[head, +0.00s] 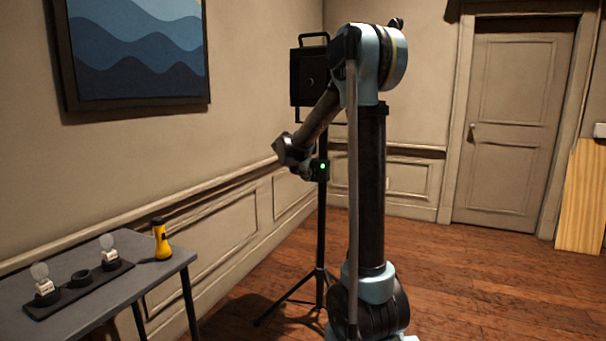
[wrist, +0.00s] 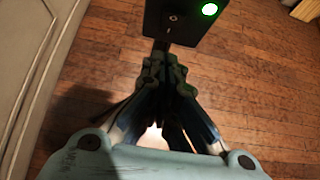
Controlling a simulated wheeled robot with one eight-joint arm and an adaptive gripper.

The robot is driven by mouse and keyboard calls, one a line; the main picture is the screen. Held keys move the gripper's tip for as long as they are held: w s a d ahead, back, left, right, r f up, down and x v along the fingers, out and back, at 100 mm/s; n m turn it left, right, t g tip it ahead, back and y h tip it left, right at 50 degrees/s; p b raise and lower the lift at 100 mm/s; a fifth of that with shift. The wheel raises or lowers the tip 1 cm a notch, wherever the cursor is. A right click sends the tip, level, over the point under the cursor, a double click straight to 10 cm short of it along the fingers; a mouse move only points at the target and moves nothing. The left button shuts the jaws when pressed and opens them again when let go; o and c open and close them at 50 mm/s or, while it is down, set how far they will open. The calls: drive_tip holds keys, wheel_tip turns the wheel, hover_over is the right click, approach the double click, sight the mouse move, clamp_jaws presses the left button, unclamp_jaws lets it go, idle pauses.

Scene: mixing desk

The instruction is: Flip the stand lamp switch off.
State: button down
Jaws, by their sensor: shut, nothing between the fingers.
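The stand lamp (head: 309,76) is a black square panel on a thin pole with tripod legs, standing near the wall corner. A small dark switch box (head: 321,170) with a lit green light is on its pole, beside my arm. In the wrist view the switch box (wrist: 180,22) is at the top, with the green light at its right and a small light-coloured switch near its middle. My gripper (wrist: 164,62) is shut and empty, its fingertips pointing at the lower edge of the box. I cannot tell whether they touch it. The fingertips are hard to see in the head view.
A grey table (head: 150,283) at the lower left holds a yellow flashlight (head: 161,240) and a black tray (head: 80,289) with small items. A panelled wall runs close along the left. Wooden floor lies open to the right, toward a door (head: 511,120).

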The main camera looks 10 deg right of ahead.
sight(315, 172)
drive_tip(key=w+d, duration=0.1)
drive_tip(key=w, duration=0.1)
drive_tip(key=w+d, duration=0.1)
drive_tip(key=shift+w+d, duration=0.15)
drive_tip(key=shift+w, duration=0.25)
